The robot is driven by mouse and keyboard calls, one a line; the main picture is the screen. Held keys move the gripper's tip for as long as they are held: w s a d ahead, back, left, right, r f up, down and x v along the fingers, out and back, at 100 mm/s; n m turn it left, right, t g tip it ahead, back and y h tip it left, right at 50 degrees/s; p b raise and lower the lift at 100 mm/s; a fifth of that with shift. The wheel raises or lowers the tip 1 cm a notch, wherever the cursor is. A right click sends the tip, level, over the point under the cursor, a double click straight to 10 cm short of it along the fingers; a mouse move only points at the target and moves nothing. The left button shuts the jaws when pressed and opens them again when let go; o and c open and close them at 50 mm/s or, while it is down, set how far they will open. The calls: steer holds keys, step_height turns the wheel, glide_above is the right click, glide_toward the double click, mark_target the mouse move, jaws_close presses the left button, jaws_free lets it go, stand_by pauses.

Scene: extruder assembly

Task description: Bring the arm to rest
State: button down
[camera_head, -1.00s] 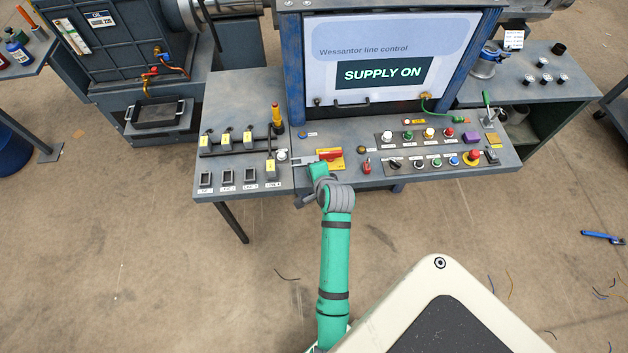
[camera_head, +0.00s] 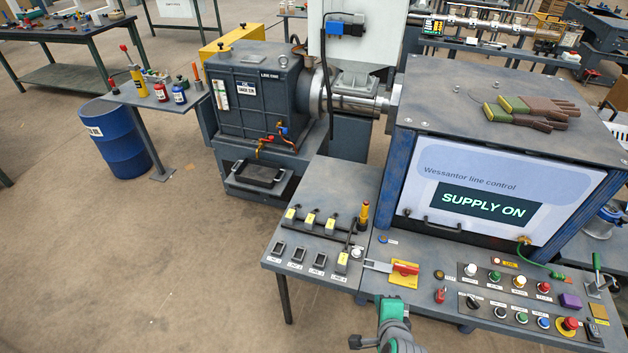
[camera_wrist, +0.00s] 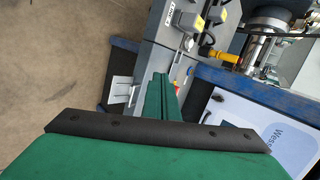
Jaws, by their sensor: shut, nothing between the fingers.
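My gripper (camera_head: 386,301) is at the front edge of the control desk (camera_head: 345,274), in front of the red rotary handle (camera_head: 405,268) on its yellow plate. It is apart from the handle as far as I can tell. In the wrist view its green fingers (camera_wrist: 161,82) are together with nothing between them. The screen (camera_head: 487,205) reads "SUPPLY ON". Most of my arm is below the head view.
Buttons and lamps (camera_head: 505,278) cover the desk's right side. A blue drum (camera_head: 115,142) stands far left. The floor (camera_head: 150,260) left of the desk is open.

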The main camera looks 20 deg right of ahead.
steer(key=s+a+f+n+t, duration=0.1)
steer(key=s+a+f+n, duration=0.15)
steer(key=a+n, duration=0.4)
steer(key=s+a+f+n+t, duration=0.1)
steer(key=s+a+n, duration=0.3)
steer(key=a, duration=0.5)
steer(key=s+a+r+n+t+y, duration=0.3)
steer(key=s+a+r+n+t, duration=0.1)
steer(key=s+a+r+n, duration=0.6)
steer(key=s+a+n, duration=0.2)
steer(key=s+a, duration=0.1)
steer(key=a, duration=0.1)
steer(key=shift+s+t+y, duration=0.2)
steer(key=shift+t+y, duration=0.1)
steer(key=shift+w+d, duration=0.1)
steer(key=shift+w, duration=0.05)
